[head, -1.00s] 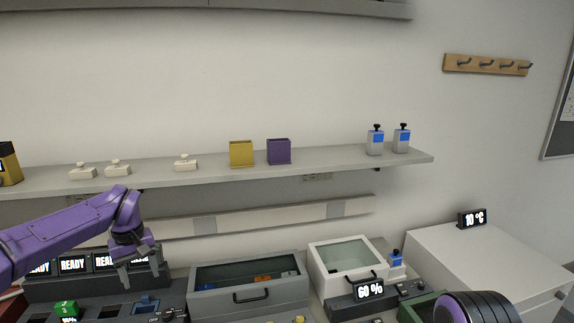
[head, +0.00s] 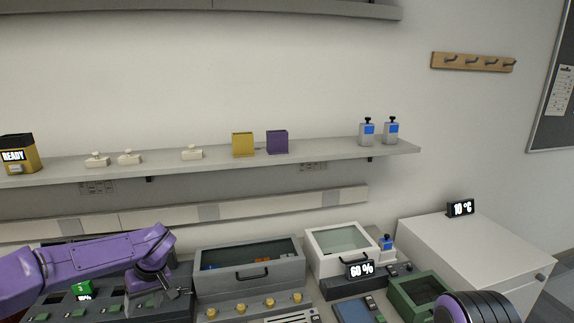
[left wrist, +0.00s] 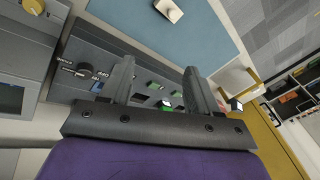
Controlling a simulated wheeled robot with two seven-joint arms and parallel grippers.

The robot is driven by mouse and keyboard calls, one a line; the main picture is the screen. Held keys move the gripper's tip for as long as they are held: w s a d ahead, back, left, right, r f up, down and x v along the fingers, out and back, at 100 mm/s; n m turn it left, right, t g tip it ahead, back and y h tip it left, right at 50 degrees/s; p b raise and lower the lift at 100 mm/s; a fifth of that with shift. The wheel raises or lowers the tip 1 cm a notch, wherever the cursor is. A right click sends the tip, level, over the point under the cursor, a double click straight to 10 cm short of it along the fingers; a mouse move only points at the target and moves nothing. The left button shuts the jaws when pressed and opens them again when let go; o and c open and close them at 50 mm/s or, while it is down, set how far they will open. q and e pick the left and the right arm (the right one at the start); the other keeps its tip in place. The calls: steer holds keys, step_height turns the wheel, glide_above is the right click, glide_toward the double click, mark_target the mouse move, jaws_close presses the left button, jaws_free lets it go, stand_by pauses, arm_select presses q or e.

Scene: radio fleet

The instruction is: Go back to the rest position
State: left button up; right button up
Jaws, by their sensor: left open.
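My left arm is purple and comes in from the left in the head view. Its grey left gripper (head: 158,283) hangs over the right end of the dark grey charging panel (head: 110,303). In the left wrist view the two fingers of the left gripper (left wrist: 160,88) stand apart with nothing held between them. Beyond them lie the grey panel with small green parts and a blue mat (left wrist: 185,25). At the lower right of the head view a rounded purple and black part of my right arm shows. My right gripper is out of the frame.
A grey lidded box (head: 250,267) and a white lidded box (head: 341,248) stand right of the gripper. A green bin (head: 416,290) and a white cabinet (head: 470,252) are further right. The wall shelf (head: 330,154) holds yellow and purple holders and blue-labelled bottles.

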arm_select(q)
steer(key=s+d+f+m+t+y, duration=0.1)
steer(key=s+d+f+t+y, duration=0.15)
steer(key=s+f, duration=0.55)
steer(key=s+d+f+m+t+y, duration=0.1)
steer(key=s+d+f+t+y, duration=0.15)
steer(key=s+f, duration=0.55)
steer(key=s+f+g+h, duration=0.1)
steer(key=s+f+h, duration=0.2)
steer(key=s, duration=0.7)
steer(key=s+f+h, duration=0.2)
steer(key=s+f, duration=0.2)
steer(key=s, duration=0.6)
step_height(320, 180, down, 14)
steer(key=s+b, duration=0.1)
steer(key=b, duration=1.3)
steer(key=shift+d+f+h+b, duration=0.2)
steer(key=shift+d+h+b, duration=0.1)
steer(key=shift+d, duration=0.15)
steer(key=shift+s, duration=0.1)
